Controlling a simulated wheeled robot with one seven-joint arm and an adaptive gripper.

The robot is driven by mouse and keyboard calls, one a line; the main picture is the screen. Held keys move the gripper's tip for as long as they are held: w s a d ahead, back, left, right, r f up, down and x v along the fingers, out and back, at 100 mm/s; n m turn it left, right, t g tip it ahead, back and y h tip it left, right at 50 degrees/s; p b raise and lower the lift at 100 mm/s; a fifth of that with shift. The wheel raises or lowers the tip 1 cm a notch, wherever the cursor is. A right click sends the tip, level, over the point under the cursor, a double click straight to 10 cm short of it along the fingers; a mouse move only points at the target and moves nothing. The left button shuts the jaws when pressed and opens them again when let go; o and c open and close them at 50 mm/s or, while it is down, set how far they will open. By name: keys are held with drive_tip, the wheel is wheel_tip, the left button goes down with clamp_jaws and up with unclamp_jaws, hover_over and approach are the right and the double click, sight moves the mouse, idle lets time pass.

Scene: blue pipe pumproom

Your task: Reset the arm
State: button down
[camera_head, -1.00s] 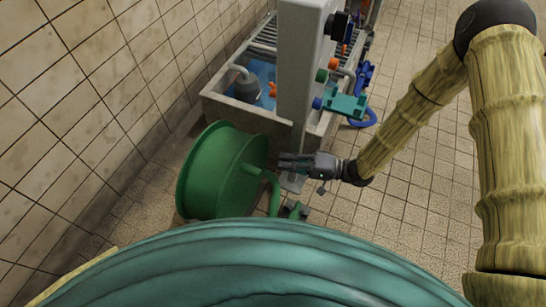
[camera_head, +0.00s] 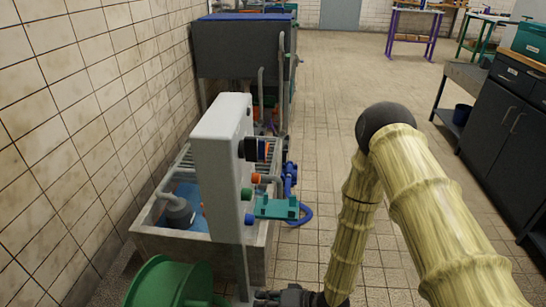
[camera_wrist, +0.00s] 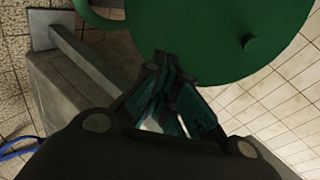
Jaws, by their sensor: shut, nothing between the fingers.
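My gripper (camera_head: 272,298) shows only in part at the bottom edge of the head view, at the low end of my bent, yellowish arm. In the wrist view its dark fingers (camera_wrist: 172,80) are shut with nothing between them. They point toward a large green reel (camera_wrist: 230,35), which fills the top of that view. I cannot tell whether they touch it. In the head view the reel (camera_head: 165,284) is cut off at the bottom left, just left of my gripper.
A concrete basin (camera_head: 205,256) with a grey panel (camera_head: 222,165) on a post stands close beyond my gripper. A dark tank (camera_head: 240,52) is behind it. A tiled wall (camera_head: 85,120) bounds the left. Dark cabinets (camera_head: 508,130) stand at right. The middle floor (camera_head: 345,75) is clear.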

drive_tip(key=s+d+f+g+h, duration=0.1)
drive_tip(key=s+d+f+h, duration=0.35)
drive_tip(key=s+d, duration=0.45)
drive_tip(key=s+d+f+g+h, duration=0.1)
drive_tip(key=s+d+f+h, duration=0.2)
drive_tip(key=s+d+h, duration=0.55)
drive_tip(key=s+d+r+g, duration=0.2)
drive_tip(key=s+d, duration=0.4)
drive_tip(key=d, duration=0.3)
wheel_tip(320, 180, up, 26)
drive_tip(key=p, duration=2.6)
drive_tip(key=shift+w+a+p, duration=0.3)
drive_tip(key=shift+w+p, duration=0.05)
drive_tip(key=shift+p, duration=0.05)
